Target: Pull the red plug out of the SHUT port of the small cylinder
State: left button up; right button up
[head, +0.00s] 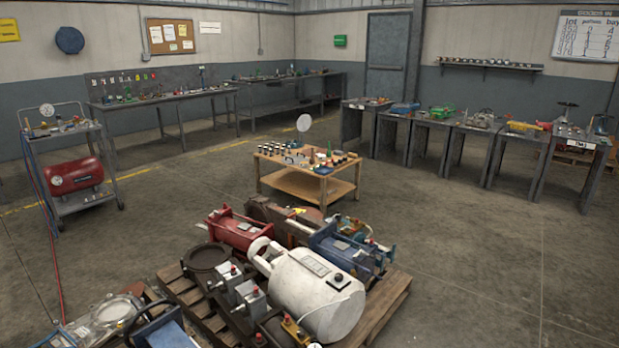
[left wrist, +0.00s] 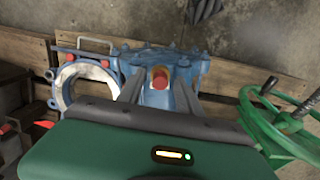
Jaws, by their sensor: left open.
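In the left wrist view a red plug (left wrist: 159,76) sits in the front of a blue bolted body (left wrist: 130,62). My left gripper (left wrist: 160,88) is open, with one finger on each side of the plug as seen from here. I cannot tell whether either finger touches it. No SHUT marking is readable. In the head view a red cylinder (head: 237,230) and a blue cylinder (head: 347,246) lie on a pallet; I cannot tell which is the small cylinder. Neither gripper shows in the head view.
A green handwheel (left wrist: 275,120) is close on the right in the left wrist view, and a pale ring flange (left wrist: 62,92) is on the left. Wooden boards (left wrist: 28,65) lie behind. In the head view a white tank (head: 312,290) fills the pallet's front. The floor at right is clear.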

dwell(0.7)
pick_arm(q)
grip_shut()
jog(key=shift+r, duration=0.15)
dwell(1.3)
jog(key=shift+w+a+r+p, duration=0.1)
jog(key=shift+r+p, duration=1.2)
jog(key=shift+r, duration=0.15)
jog(key=shift+a+r+p, duration=0.1)
jog(key=shift+r+p, duration=1.15)
jog(key=shift+r, duration=0.2)
